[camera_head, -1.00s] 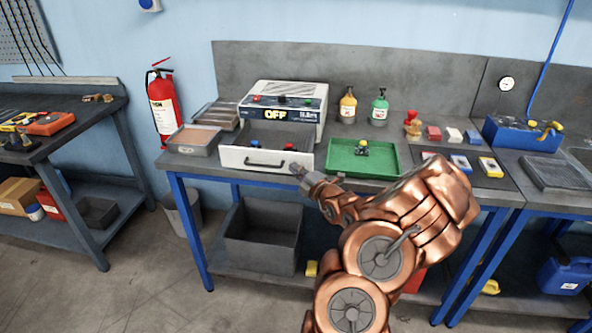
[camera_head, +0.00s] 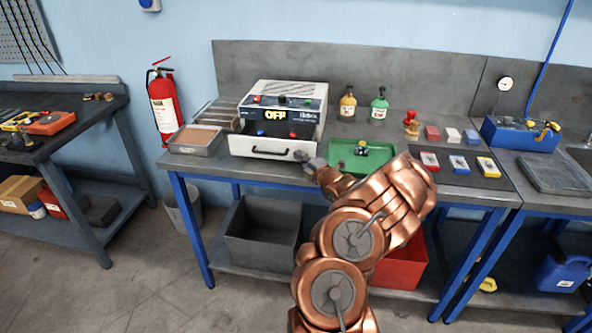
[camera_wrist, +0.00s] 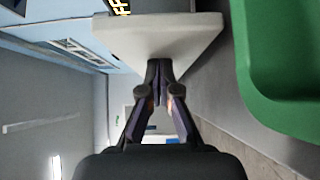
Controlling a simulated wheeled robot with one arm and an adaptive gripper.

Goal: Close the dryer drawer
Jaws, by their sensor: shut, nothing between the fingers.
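The dryer (camera_head: 308,91) is a white and dark box on the bench with an "OFF" display. Its white-fronted drawer (camera_head: 250,146) with a dark handle stands partly open, showing a little of its inside with a blue and a red item. My gripper (camera_head: 306,157) is shut and empty at the right end of the drawer front. In the wrist view the closed fingertips (camera_wrist: 158,66) meet the edge of the white drawer front (camera_wrist: 150,38), seemingly touching it.
A green tray (camera_head: 335,164) with a small item lies close right of the drawer. A grey tray (camera_head: 205,149) stands to its left. Bottles (camera_head: 348,106) stand behind, and small coloured boxes (camera_head: 458,163) lie to the right.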

